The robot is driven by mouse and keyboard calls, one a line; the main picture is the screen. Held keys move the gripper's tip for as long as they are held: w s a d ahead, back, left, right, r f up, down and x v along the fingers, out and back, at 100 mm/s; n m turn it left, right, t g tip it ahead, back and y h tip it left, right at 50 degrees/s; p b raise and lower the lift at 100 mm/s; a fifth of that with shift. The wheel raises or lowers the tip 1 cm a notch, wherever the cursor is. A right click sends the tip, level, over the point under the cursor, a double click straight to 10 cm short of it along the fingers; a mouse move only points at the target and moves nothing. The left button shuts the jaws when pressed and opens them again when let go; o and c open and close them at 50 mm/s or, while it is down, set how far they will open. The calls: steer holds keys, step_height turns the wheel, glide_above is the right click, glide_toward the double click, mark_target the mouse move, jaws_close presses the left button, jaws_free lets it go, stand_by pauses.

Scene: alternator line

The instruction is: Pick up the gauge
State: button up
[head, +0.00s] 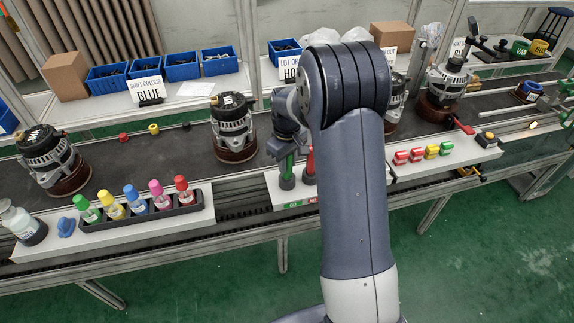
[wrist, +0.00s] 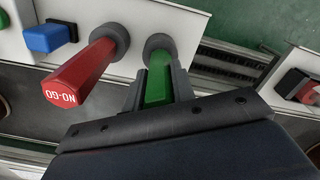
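Two gauges with coloured handles stand side by side in grey round sockets on a white shelf at the front of the line. The green gauge (head: 287,168) is below my gripper (head: 288,147) in the head view. In the wrist view the green handle (wrist: 158,82) is between the two fingers of my gripper (wrist: 158,92), with no clear gap on either side. The green gauge's lower end is in its socket. The red gauge (wrist: 83,78), marked NO-GO on its end, stands close beside it, outside the fingers. My arm partly hides it in the head view (head: 309,163).
A blue block (wrist: 48,37) is beyond the red gauge. Several bottles with coloured caps stand in a black rack (head: 187,208) at left. Red, yellow and green blocks (head: 432,151) lie on the right shelf. Alternators (head: 232,130) stand on the conveyor behind.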

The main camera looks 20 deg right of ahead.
jaws_close()
steer(key=shift+r, duration=0.1)
step_height(320, 180, up, 10)
steer(key=shift+f+b, duration=0.1)
steer(key=shift+b, duration=0.25)
steer(key=shift+c, duration=0.2)
jaws_free()
steer(key=shift+c, duration=1.1)
